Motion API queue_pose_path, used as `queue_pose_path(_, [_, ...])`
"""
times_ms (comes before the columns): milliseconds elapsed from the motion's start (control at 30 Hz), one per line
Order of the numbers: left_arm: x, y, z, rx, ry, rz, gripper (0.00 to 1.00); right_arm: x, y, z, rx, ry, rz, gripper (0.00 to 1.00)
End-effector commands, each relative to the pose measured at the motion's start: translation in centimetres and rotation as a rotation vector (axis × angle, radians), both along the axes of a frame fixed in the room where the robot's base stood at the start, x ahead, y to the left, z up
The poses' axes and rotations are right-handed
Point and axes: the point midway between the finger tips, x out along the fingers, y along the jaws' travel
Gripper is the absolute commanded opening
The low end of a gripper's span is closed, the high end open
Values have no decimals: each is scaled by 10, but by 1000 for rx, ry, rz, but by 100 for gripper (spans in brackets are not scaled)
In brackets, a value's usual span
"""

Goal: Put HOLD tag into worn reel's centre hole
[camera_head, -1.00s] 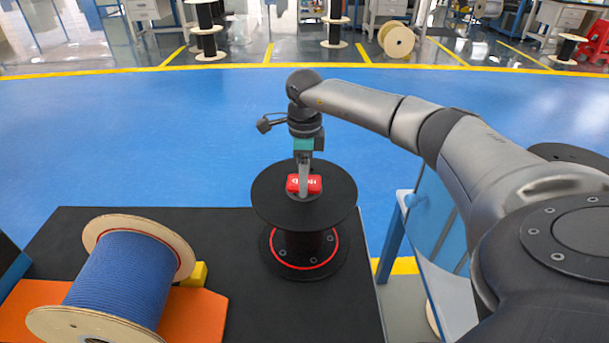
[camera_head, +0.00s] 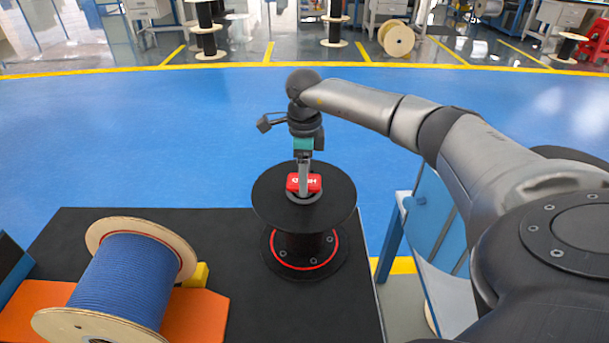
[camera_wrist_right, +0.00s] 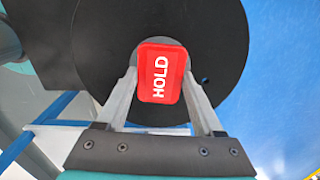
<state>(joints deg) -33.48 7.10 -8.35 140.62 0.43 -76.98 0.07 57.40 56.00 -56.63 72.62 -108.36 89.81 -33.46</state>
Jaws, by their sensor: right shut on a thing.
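The red HOLD tag (camera_head: 304,184) is held by my right gripper (camera_head: 304,190) over the middle of the black reel (camera_head: 272,190), which stands upright on the dark table. In the right wrist view the red tag (camera_wrist_right: 161,72) sits between the two fingertips, with its white lettering facing the camera. A grey ring around the reel's centre (camera_wrist_right: 190,52) shows just behind the tag. The tag's lower part and the hole itself are hidden, so I cannot tell how deep it sits. My left gripper is not in view.
A wooden-flanged reel of blue cable (camera_head: 122,280) lies on an orange cradle (camera_head: 200,315) at the left, with a yellow block (camera_head: 202,274) beside it. Dark table (camera_head: 215,235) is bare between the reels. A blue-and-white cart (camera_head: 425,230) stands right of the table.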

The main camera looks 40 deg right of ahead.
Motion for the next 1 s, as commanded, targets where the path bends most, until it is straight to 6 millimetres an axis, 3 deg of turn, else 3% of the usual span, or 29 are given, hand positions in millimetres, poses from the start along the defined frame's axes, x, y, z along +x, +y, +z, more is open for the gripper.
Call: queue_pose_path(1000, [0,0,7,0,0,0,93,0,0,1,0,1,0,14])
